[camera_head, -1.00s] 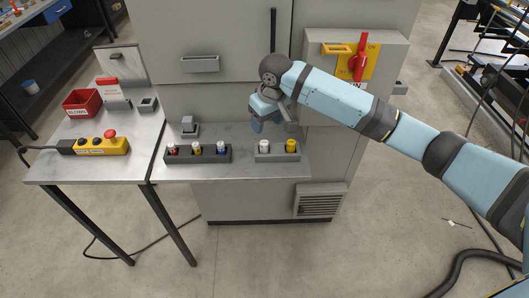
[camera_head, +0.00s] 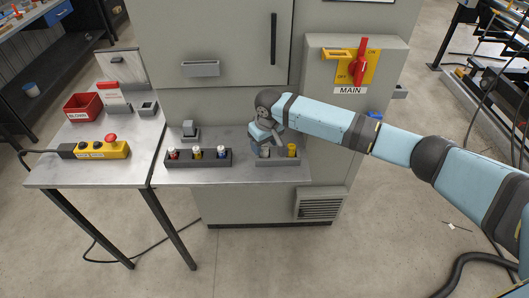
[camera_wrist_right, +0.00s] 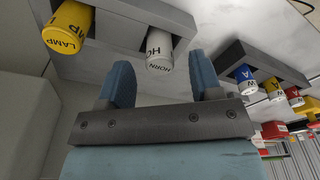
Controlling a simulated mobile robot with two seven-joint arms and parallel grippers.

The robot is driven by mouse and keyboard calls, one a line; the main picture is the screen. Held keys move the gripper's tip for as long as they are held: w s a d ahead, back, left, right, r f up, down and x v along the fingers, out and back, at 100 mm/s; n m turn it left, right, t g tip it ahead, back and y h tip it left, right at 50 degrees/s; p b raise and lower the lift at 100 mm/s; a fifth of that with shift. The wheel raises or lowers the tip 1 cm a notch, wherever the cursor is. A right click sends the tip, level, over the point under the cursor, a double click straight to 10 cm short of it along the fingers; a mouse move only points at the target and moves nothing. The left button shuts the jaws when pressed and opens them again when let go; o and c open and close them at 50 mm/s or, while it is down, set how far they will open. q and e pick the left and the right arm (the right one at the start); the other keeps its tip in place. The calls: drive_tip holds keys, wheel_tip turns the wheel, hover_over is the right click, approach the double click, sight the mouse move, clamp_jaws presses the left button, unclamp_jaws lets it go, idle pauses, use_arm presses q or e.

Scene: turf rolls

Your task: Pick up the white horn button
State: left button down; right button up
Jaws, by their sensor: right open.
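The white horn button (camera_wrist_right: 165,42) is a white cylinder marked HORN, standing in a dark grey holder (camera_head: 277,161) beside the yellow lamp button (camera_head: 291,150). The lamp button also shows in the right wrist view (camera_wrist_right: 70,27). My right gripper (camera_wrist_right: 160,74) is open, with one blue finger on each side of the horn button's near end in that view; I cannot tell whether they touch it. In the head view my right gripper (camera_head: 266,148) is over the horn button's place and largely hides it. My left gripper is not in view.
Left of the gripper a second holder (camera_head: 185,161) carries red, yellow and blue-topped buttons. A small grey block (camera_head: 189,129) stands behind it. A yellow control box (camera_head: 100,150) and a red bin (camera_head: 82,106) are on the left table. A cabinet (camera_head: 215,50) rises behind.

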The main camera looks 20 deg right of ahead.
wheel_tip(320, 180, down, 2)
drive_tip(key=shift+w, duration=0.1)
drive_tip(key=c, duration=1)
